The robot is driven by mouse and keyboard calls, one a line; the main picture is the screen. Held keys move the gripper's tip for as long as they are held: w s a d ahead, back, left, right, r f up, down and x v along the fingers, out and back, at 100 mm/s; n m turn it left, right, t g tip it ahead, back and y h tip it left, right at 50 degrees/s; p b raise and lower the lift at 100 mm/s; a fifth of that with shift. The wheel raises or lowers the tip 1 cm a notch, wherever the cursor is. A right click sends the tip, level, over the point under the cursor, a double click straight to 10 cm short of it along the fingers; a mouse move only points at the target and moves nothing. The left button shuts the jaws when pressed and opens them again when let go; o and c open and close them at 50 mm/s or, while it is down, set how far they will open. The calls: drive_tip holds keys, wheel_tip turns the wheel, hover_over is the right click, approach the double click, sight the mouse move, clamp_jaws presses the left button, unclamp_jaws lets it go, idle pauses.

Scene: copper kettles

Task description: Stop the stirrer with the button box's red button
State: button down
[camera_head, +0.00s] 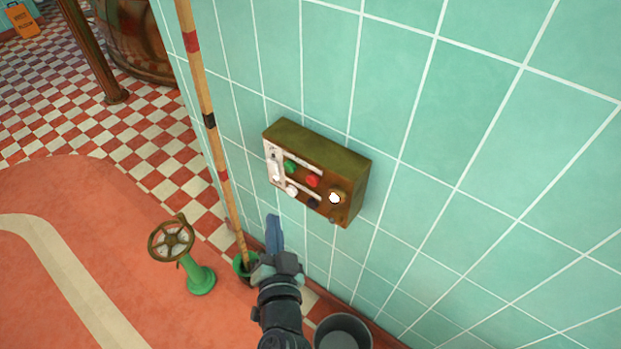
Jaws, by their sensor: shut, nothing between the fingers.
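The button box (345,182) is a brownish-olive box fixed to the teal tiled wall. Its front face carries a red button (312,181), a green button (290,166) to the left of it, and a lit white lamp or button (334,198) at the right. A pale button and a dark one sit along the lower row. My gripper (273,222) is shut and empty, below and to the left of the box, with its fingers pointing up in the picture. It appears apart from the box. The stirrer cannot be made out for certain.
A banded wooden pole (209,121) leans by the wall left of the box, its foot in a green holder. A green valve stand with a brown handwheel (172,239) stands at left. A grey bucket (342,334) is at bottom. A copper vessel (139,38) stands behind.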

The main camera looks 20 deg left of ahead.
drive_tip(key=shift+w, duration=0.1)
drive_tip(key=b, duration=0.2)
approach(304, 173)
drive_tip(key=shift+w+a+f, duration=0.2)
drive_tip(key=shift+w+a, duration=0.4)
drive_tip(key=shift+w+a+f, duration=0.15)
drive_tip(key=shift+w+a, duration=0.4)
idle(1.2)
drive_tip(key=shift+w+d, duration=0.1)
drive_tip(key=shift+w, duration=0.25)
drive_tip(key=shift+w+d+b, duration=0.2)
drive_tip(key=shift+w+b, duration=0.25)
drive_tip(key=shift+b, duration=0.05)
idle(0.8)
drive_tip(key=shift+s, duration=0.1)
drive_tip(key=shift+s+a, duration=0.3)
drive_tip(key=shift+s, duration=0.45)
